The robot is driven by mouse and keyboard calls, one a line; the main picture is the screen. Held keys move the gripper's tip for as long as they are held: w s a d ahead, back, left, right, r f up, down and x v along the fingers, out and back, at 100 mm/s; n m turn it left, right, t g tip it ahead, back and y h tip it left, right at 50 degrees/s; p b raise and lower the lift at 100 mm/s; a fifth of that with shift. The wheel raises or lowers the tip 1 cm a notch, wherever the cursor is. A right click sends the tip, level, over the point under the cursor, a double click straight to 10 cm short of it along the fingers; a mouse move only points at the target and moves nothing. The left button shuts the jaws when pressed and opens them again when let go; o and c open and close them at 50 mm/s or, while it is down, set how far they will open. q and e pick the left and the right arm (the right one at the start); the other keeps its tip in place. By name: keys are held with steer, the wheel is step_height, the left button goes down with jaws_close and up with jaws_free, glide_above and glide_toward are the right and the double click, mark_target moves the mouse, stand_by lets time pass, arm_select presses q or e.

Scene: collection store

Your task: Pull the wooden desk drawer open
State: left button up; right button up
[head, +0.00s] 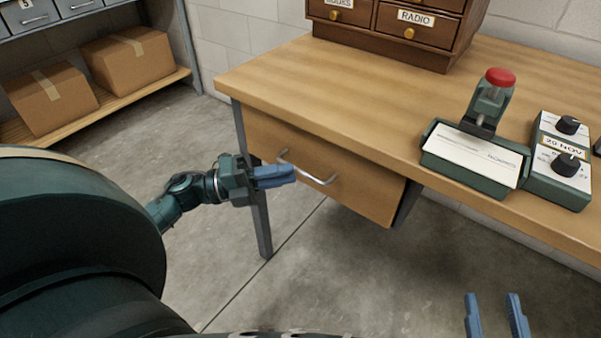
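The wooden desk drawer (350,191) sits under the desk top in the head view. Its front looks flush with the desk, with no visible gap. A curved metal handle (312,174) is fixed across its front. My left gripper (293,174) is just in front of the left part of the handle, its blue fingers pointing right. The fingers overlap in this view, so their spacing is unclear, and I cannot tell whether they touch the handle. My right gripper (496,302) is at the bottom right, its fingers apart and empty, away from the drawer.
The desk top (330,85) carries a small wooden cabinet (395,30), a green device with a red knob (500,78) and card, and a green box with black dials (560,160). A metal desk leg (258,215) stands beside my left gripper. Cardboard boxes (128,60) rest on a shelf. Floor below the drawer is clear.

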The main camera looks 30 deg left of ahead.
mark_target(300, 170)
arm_select(q)
steer(key=shift+x, duration=2.05)
steer(key=shift+c, duration=0.4)
jaws_close()
